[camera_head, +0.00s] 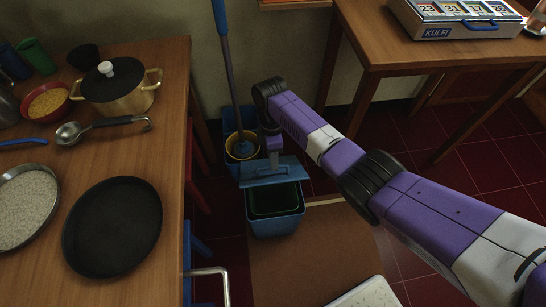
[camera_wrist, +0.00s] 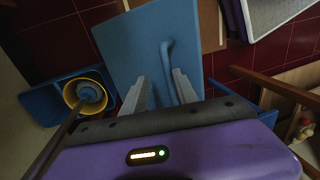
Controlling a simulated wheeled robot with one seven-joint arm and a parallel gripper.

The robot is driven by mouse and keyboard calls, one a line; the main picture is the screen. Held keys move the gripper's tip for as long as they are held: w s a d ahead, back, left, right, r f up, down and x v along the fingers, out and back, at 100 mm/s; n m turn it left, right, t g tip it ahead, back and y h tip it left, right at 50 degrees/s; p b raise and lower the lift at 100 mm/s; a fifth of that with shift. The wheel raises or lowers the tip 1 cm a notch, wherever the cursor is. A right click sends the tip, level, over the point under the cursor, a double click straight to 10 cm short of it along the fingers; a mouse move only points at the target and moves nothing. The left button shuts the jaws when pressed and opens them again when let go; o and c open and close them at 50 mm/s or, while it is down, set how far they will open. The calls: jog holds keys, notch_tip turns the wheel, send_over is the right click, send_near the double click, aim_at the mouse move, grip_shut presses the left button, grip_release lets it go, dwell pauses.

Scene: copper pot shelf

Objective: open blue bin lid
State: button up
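The blue bin (camera_head: 275,226) stands on the floor between the two tables, with its dark inside showing. Its blue lid (camera_head: 284,175) is raised at the bin's back edge, under my gripper (camera_head: 273,158). In the wrist view the lid (camera_wrist: 130,42) is a flat blue panel with a curved blue handle (camera_wrist: 167,62). My gripper (camera_wrist: 161,92) has its two pale fingers apart. The handle runs between them, nearer the right finger. I cannot tell whether a finger touches it, and the hinge is not clear.
A blue mop bucket with a yellow wringer (camera_head: 241,146) and upright mop handle (camera_head: 228,70) stands close behind and left of the bin. A wooden table (camera_head: 165,75) with pots and pans is at left. Another table (camera_head: 372,45) is at right. A brown mat (camera_head: 318,255) lies beside the bin.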

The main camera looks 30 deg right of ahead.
jog(key=w+d+r+p, duration=0.1)
jog(key=w+r, duration=0.3)
jog(key=r, duration=0.3)
jog(key=shift+w+d+r, duration=0.15)
jog(key=shift+d+r, duration=0.05)
jog(key=shift+r, duration=0.15)
dwell(0.7)
dwell(0.5)
notch_tip(320, 180, up, 8)
jog(key=w+p, duration=0.1)
jog(key=shift+w+d+f, duration=0.15)
jog(key=shift+w+d, duration=0.05)
jog(key=shift+w, duration=0.05)
